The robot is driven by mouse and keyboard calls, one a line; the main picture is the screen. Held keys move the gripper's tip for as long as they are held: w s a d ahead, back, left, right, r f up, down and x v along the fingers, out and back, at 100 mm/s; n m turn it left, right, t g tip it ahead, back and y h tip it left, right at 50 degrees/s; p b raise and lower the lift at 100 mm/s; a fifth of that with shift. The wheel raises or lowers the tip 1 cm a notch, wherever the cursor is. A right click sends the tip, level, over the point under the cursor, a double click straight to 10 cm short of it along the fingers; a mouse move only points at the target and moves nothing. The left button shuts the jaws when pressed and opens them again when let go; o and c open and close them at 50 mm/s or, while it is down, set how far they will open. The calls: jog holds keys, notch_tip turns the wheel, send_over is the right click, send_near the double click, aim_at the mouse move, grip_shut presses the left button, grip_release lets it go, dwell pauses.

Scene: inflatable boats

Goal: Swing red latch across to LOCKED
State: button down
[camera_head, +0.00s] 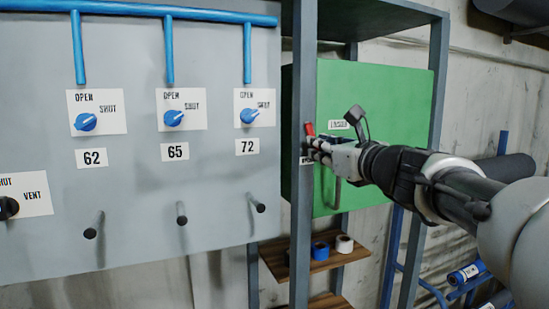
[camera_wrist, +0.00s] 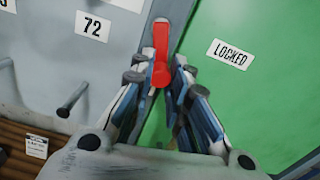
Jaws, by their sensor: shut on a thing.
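The red latch (camera_head: 309,128) sits at the left edge of the green cabinet door (camera_head: 385,110), by the grey upright post. In the wrist view the red latch (camera_wrist: 161,52) points up, with its lower end between my fingertips. My gripper (camera_head: 318,146) is shut on the latch; in the wrist view its fingers (camera_wrist: 160,85) lie on both sides of it. The LOCKED label (camera_wrist: 230,54) is on the green door to the right of the latch. A label (camera_head: 339,125) also shows there in the head view. My fingers hide part of the latch in the head view.
A grey panel (camera_head: 140,225) with blue knobs, pegs and number plates stands to the left. The door has a handle (camera_head: 333,195) below my gripper. A wooden shelf (camera_head: 275,258) with tape rolls is underneath. Blue pipes (camera_head: 140,9) run along the panel top.

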jog(key=d+r+n+b, duration=0.1)
jog(key=n+b, duration=0.1)
jog(key=n, duration=0.1)
jog(key=r+n+b, duration=0.1)
jog(key=n+b, duration=0.1)
jog(key=n, duration=0.2)
jog(key=d+n+b, duration=0.1)
jog(key=n+b, duration=0.1)
jog(key=n, duration=0.2)
jog(key=shift+w+d+r, duration=0.35)
jog(key=shift+w+r, duration=0.05)
jog(key=shift+r+n+b, duration=0.25)
jog(key=shift+r+n, duration=0.1)
jog(key=shift+n, duration=0.4)
jog(key=shift+r+n+b, duration=0.2)
jog(key=shift+r+n, duration=0.1)
jog(key=shift+n, duration=0.45)
jog(key=shift+r, duration=0.1)
jog(key=c, duration=1.5)
grip_release()
jog(key=shift+d, duration=0.1)
jog(key=v, duration=0.7)
jog(key=shift+s, duration=0.2)
